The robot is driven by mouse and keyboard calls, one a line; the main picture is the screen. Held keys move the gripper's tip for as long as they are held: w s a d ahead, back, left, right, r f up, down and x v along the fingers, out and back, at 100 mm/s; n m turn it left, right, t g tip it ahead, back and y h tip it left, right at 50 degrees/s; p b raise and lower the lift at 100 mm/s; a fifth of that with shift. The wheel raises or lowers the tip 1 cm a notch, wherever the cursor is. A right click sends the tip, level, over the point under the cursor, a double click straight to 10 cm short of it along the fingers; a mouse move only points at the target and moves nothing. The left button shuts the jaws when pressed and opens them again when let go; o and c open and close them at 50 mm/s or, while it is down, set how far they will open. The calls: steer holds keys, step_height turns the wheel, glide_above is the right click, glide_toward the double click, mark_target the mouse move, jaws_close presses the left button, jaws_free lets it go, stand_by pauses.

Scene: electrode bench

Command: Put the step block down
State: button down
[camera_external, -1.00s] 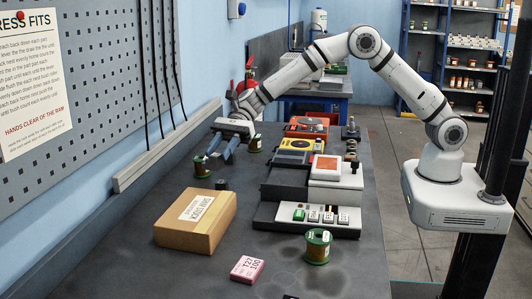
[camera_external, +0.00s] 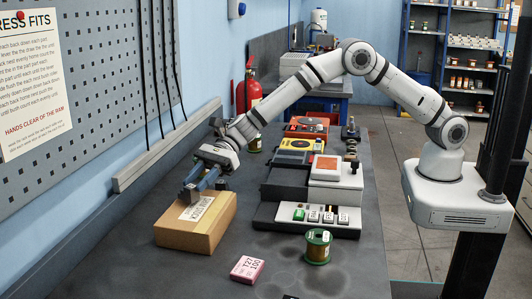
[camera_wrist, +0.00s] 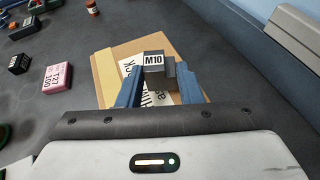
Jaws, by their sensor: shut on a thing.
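My gripper (camera_wrist: 158,84) points down with its blue fingers closed on the step block (camera_wrist: 171,69), a dark grey stepped piece with a white M10 label. In the external view my gripper (camera_external: 193,190) is over the back part of the cardboard shim stock box (camera_external: 180,238). In the wrist view the box (camera_wrist: 108,58) lies behind and below the block, its white label partly covered by the block and fingers. I cannot tell whether the block touches the box top or hangs just above it.
A pink carton (camera_external: 247,269) and a green-ended wire spool (camera_external: 318,246) stand near the front. Bare bench (camera_external: 110,245) lies left of the box.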

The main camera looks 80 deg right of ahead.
steer(key=shift+f, duration=0.45)
steer(key=shift+f, duration=0.25)
steer(key=c, duration=1)
jaws_free()
steer(key=shift+r, duration=0.1)
